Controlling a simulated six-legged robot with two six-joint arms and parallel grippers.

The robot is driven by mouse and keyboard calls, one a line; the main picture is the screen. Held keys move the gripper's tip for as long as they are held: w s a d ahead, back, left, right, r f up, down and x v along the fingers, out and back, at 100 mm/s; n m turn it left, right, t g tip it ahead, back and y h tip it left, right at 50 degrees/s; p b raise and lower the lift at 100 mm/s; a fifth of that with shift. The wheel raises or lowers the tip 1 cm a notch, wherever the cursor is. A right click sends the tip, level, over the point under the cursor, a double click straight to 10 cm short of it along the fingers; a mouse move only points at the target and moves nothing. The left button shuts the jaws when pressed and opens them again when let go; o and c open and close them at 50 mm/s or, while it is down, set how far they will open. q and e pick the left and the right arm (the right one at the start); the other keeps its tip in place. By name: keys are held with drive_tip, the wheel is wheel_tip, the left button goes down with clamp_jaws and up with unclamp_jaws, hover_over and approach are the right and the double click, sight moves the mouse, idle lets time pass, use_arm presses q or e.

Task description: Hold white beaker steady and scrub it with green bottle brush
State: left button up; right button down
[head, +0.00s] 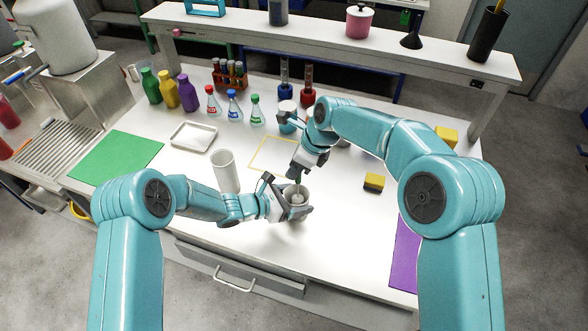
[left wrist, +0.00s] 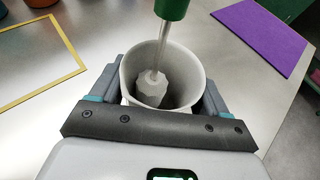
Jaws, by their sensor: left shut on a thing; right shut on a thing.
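The white beaker (head: 298,198) stands upright near the front middle of the table in the head view. My left gripper (head: 290,202) is shut around it, one finger on each side. In the left wrist view the beaker (left wrist: 190,62) is open at the top, between both fingers. The green bottle brush (left wrist: 172,10) has a green handle, a thin pale shaft and a white head, which is inside the beaker. My right gripper (head: 298,172) is above the beaker in the head view, shut on the brush, whose handle is mostly hidden there.
A tall white cylinder (head: 224,172) stands left of the beaker. A yellow-outlined square (head: 262,166) lies behind it. A sponge (head: 374,182) and a purple mat (head: 404,255) are to the right. A white tray (head: 194,137) and green mat (head: 115,156) are left.

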drive_tip(key=shift+s+a, duration=0.15)
drive_tip(key=shift+s, duration=0.4)
drive_tip(key=shift+s+a, duration=0.15)
drive_tip(key=shift+s, duration=0.35)
drive_tip(key=shift+w+a, duration=0.1)
drive_tip(key=shift+w, duration=0.9)
drive_tip(key=shift+s+d+r, duration=0.1)
drive_tip(key=shift+s+d, duration=0.4)
drive_tip(key=shift+s, duration=0.4)
